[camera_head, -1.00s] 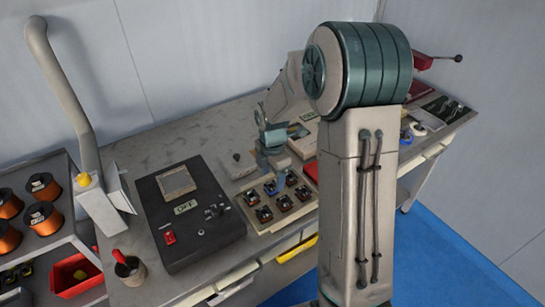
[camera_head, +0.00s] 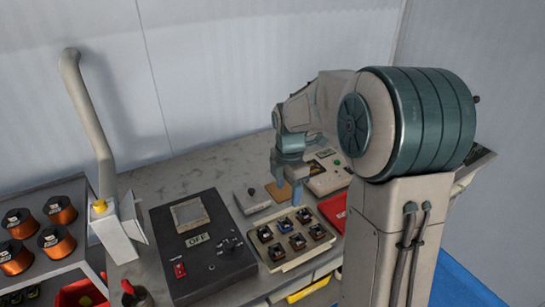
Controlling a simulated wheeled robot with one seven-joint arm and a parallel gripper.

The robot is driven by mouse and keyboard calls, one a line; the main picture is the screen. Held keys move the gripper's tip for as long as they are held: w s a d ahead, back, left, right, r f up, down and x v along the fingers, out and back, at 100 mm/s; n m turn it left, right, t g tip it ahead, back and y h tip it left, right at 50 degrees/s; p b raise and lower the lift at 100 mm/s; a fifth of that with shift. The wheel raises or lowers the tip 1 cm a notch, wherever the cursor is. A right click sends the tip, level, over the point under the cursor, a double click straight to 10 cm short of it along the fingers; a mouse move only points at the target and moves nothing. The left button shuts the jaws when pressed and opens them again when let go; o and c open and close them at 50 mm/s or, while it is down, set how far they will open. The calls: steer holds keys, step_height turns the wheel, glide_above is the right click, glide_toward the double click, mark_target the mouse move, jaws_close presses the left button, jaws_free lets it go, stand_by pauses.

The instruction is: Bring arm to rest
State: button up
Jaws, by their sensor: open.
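My arm stands at the right of the view, with its large teal joint in front of the bench's right part. My gripper (camera_head: 287,186) points down above the bench, behind a pale tray (camera_head: 272,257) of several small dark parts. It appears raised clear of the tray and holds nothing that I can see. Its fingers are small in the view.
A dark control box (camera_head: 202,245) with a display stands left of the tray. A pale device with a knob (camera_head: 252,200) is close to the gripper's left. Copper spools (camera_head: 57,240) sit on a rack at far left, beside a fume pipe (camera_head: 88,120). A red bin (camera_head: 80,293) is below.

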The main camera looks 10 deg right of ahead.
steer(key=s+r+m+t, duration=0.1)
steer(key=s+r+m, duration=0.1)
steer(key=s+m, duration=0.8)
steer(key=s+r+m+t, duration=0.1)
steer(key=s+r+m, duration=0.2)
steer(key=s+m, duration=0.7)
steer(key=shift+s+a+r+m+t, duration=0.15)
steer(key=shift+s+a+m+t, duration=0.1)
steer(key=shift+m+t, duration=0.2)
